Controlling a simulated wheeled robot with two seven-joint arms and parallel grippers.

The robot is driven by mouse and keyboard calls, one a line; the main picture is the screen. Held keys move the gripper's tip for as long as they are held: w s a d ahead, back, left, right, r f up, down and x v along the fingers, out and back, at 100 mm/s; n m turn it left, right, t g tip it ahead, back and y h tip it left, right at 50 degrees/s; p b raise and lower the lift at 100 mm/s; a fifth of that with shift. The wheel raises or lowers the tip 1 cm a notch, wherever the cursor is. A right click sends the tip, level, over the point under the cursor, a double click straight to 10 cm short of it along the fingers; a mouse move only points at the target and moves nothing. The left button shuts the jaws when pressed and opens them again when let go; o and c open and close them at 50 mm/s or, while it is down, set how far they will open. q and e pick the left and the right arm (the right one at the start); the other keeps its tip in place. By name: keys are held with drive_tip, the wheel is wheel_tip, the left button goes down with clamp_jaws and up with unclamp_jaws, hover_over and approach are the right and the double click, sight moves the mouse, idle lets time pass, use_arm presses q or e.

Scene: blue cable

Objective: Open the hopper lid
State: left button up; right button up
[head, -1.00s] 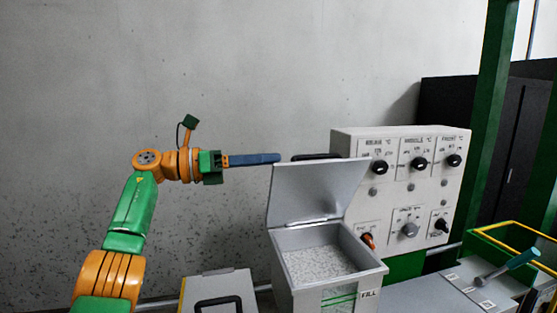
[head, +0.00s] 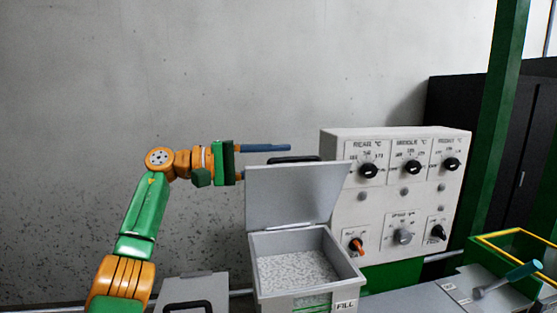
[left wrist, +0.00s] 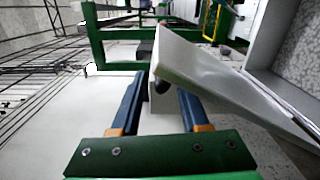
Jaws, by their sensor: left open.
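The grey hopper lid (head: 290,196) stands raised, roughly upright, at the back of the hopper (head: 262,298). The hopper's mouth is uncovered and shows speckled pale pellets inside. A black handle (head: 295,159) shows just above the lid's top edge. My left gripper (head: 266,150) is open beside and behind the lid's upper left; one blue finger shows and the other is mostly hidden by the lid. In the left wrist view the lid (left wrist: 215,75) reaches in over the space by the right finger of my gripper (left wrist: 162,90); contact cannot be told. My right gripper is not in view.
A control panel (head: 385,205) with several knobs stands right behind the hopper. A grey box with a black handle (head: 188,307) is at lower left. A teal-handled tool (head: 515,273) lies at right by a yellow-rimmed green bin (head: 515,240). The wall side at upper left is free.

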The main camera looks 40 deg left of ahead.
use_arm(q)
drive_tip(key=shift+w+d, duration=0.25)
drive_tip(key=shift+s+a, duration=0.15)
drive_tip(key=shift+s, duration=0.05)
drive_tip(key=c, duration=0.4)
drive_tip(key=shift+w+a, duration=0.1)
clamp_jaws()
drive_tip(key=shift+w, duration=0.1)
idle(0.5)
